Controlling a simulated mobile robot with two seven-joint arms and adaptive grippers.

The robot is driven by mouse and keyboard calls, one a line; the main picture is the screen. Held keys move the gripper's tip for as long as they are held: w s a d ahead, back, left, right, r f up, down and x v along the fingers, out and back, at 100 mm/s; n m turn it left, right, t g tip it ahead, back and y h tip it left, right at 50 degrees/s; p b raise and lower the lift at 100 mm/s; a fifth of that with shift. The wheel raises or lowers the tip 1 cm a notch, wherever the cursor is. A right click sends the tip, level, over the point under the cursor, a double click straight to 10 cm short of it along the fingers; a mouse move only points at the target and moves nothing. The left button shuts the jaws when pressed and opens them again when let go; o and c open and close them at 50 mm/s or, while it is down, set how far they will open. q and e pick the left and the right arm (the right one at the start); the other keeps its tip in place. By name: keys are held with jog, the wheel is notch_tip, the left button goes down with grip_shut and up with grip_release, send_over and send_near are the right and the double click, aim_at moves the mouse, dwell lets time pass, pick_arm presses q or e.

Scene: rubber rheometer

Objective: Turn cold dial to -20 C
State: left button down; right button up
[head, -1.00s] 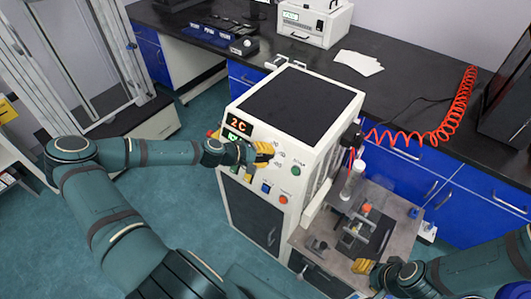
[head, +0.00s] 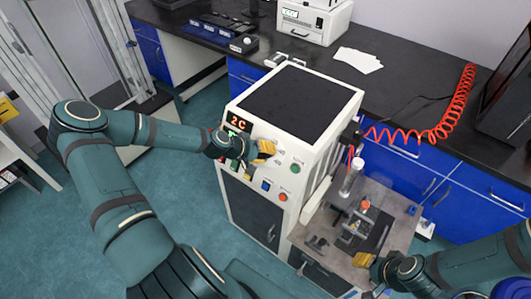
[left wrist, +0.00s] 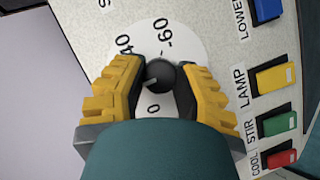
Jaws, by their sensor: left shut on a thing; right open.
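The white machine (head: 300,160) has a red display (head: 238,123) on its front that reads 2 C. In the left wrist view, the cold dial (left wrist: 161,74) is a small black knob on a white round scale (left wrist: 180,38) with printed numbers, 0 and -60 among them. My left gripper (head: 263,151) is at the front panel, its yellow fingers (left wrist: 160,85) shut on the knob from both sides. In the head view the gripper hides the knob. My right gripper (head: 364,262) is open at the lower right, by the side table.
Close to the dial are the yellow LAMP (left wrist: 278,77), green STIR (left wrist: 279,123) and red COOL (left wrist: 282,158) switches and a blue one (left wrist: 265,10). A side table (head: 385,190) with small apparatus adjoins the machine. A red coiled hose (head: 462,105) hangs at right.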

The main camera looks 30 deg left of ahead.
pick_arm(q)
jog(key=shift+d, duration=0.1)
jog(key=c, duration=0.6)
grip_release()
jog(key=v, duration=1.2)
jog(key=w+d+f+m+g+h, duration=0.15)
jog(key=d+f, duration=0.25)
jog(key=d, duration=0.7)
jog(key=shift+s+d+f+m+g+y+b, duration=0.15)
jog(key=shift+s+d+f+m+g+y, duration=0.6)
jog(key=shift+s+d+f, duration=1.4)
jog(key=shift+s+d+f+m+g+y+b, duration=0.1)
jog(key=shift+s+d+f+m+g+y, duration=0.65)
jog(key=shift+d, duration=2.55)
jog(key=shift+s+d+f+m+g+y+b, duration=0.2)
jog(key=shift+s+d+f+m+g, duration=1.1)
jog(key=shift+s+d, duration=1.1)
